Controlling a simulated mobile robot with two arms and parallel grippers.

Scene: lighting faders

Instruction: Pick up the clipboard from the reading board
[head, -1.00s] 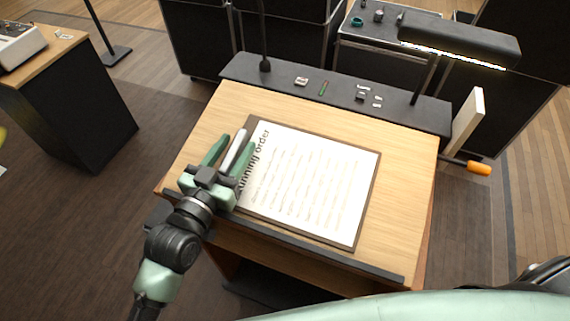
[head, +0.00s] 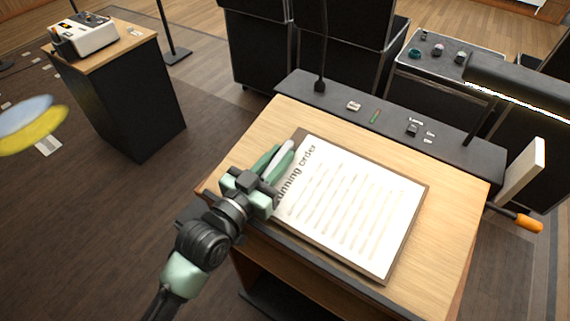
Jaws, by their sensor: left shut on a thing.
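The clipboard (head: 425,196) is a thin brown board holding a white sheet headed "running order" (head: 350,205). It lies on the sloping wooden reading board (head: 455,220), close to the dark lip at its front. My left gripper (head: 281,156) is at the clipboard's left edge, its green fingers close together and shut on that edge. A pale strip shows between the fingers. The gripper hides part of this edge, so the exact contact is not visible. I cannot see clear space under the clipboard. My right gripper is not in view.
A dark shelf (head: 455,142) with small controls runs behind the reading board, with a lamp (head: 530,85) at the right. An orange-ended handle (head: 528,223) sticks out at the right side. A side stand (head: 120,105) with a white device (head: 85,36) is at the back left.

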